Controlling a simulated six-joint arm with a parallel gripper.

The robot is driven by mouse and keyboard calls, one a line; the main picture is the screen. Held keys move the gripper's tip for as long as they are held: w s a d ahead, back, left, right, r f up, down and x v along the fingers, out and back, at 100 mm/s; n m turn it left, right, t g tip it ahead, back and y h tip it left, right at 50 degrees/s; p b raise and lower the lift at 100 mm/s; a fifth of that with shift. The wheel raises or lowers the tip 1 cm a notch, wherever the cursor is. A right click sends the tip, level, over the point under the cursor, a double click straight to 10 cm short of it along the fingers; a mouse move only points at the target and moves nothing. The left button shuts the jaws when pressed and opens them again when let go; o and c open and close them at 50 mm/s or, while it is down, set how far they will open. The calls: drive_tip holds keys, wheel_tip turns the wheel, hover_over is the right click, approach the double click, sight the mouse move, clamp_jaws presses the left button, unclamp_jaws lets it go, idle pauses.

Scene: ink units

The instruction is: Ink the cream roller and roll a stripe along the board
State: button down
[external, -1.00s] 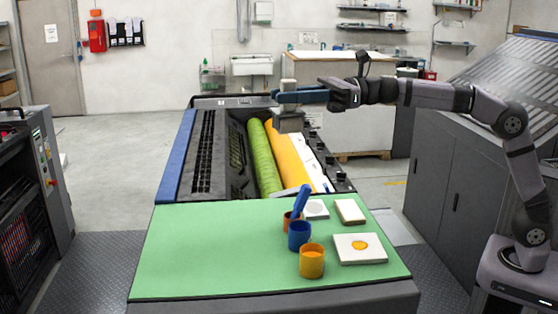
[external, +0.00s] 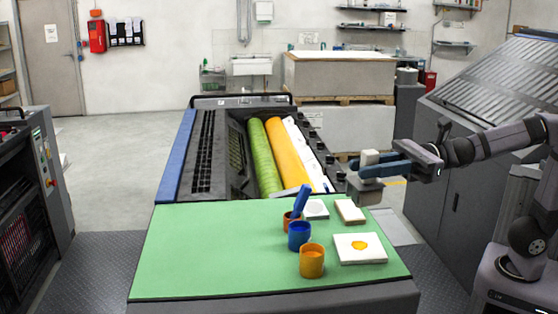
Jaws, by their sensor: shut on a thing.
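My gripper (external: 385,171) has blue fingers and is shut on the cream roller (external: 370,157). Its pale block-like top shows above the fingers and a greyish-beige lower part shows below them. It is held upright, at the right of the green board's far edge. The green board (external: 200,250) covers the near table. On it lies a white slab (external: 345,257) with a round yellow-orange ink patch (external: 360,245). I cannot see the roller's underside, so I cannot tell whether it carries ink.
An orange cup (external: 312,263), a blue cup (external: 299,238) with a blue handle sticking out, and a brown-orange cup stand on the board. The board's left half is clear. A press (external: 215,150) stands beyond.

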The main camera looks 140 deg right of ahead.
drive_tip(key=s+f+m+g+h, duration=0.1)
drive_tip(key=s+f+g+h, duration=0.1)
drive_tip(key=f, duration=0.6)
drive_tip(key=s+d+h, duration=0.1)
drive_tip(key=s, duration=0.1)
drive_tip(key=shift+s+f+m, duration=0.3)
drive_tip(key=shift+m, duration=0.1)
drive_tip(key=shift+a, duration=0.1)
drive_tip(key=shift+f+b, duration=2.9)
drive_tip(key=shift+b, duration=0.05)
drive_tip(key=shift+f+b, duration=0.65)
drive_tip(key=shift+f, duration=0.05)
